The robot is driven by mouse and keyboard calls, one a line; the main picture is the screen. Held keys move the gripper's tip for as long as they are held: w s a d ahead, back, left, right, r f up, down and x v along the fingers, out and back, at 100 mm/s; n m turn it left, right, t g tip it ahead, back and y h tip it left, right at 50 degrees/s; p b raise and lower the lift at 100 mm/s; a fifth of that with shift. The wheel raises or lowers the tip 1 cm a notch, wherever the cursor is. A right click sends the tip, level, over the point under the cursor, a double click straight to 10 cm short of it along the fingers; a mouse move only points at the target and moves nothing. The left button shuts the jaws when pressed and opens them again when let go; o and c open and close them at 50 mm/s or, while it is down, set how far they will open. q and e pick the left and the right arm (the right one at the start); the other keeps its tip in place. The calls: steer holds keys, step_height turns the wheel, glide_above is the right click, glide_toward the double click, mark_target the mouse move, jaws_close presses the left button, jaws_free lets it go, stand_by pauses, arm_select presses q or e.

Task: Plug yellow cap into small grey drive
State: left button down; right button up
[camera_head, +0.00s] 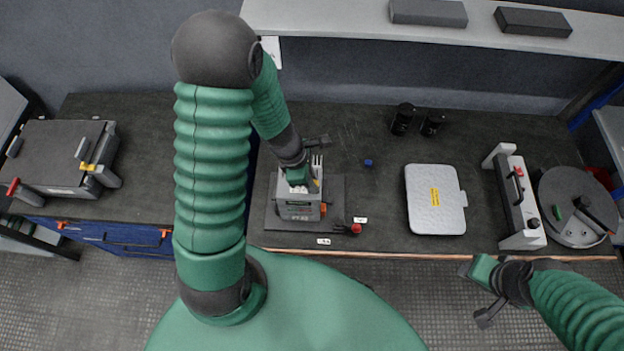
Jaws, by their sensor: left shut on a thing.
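The small grey drive (297,212) stands on a dark base plate on the workbench, just left of the picture's middle. My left gripper (307,178) reaches down over the top of the drive and is shut. A small bit of yellow, which looks like the yellow cap (315,183), shows at its fingertips by the drive's upper right side. The gripper hides most of the cap, so I cannot tell whether it touches or sits in the drive. My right gripper (482,292) is open and empty, in front of the bench edge at lower right.
A small blue block (368,162) lies right of the drive. A red button (356,228) is at the plate's front right corner. A light grey case (436,200) and a round-based device (575,210) stand farther right. A shelf (350,18) overhangs the back.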

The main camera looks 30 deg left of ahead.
arm_select(q)
steer(key=shift+f+b, duration=0.5)
steer(key=shift+f, duration=0.1)
stand_by(0.3)
steer(key=c, duration=1.3)
jaws_free()
steer(key=shift+r, duration=0.1)
steer(key=p+v, duration=0.4)
steer(key=v, duration=1.2)
steer(key=shift+a+r, duration=0.15)
steer(key=shift+r, duration=0.2)
steer(key=shift+f, duration=0.1)
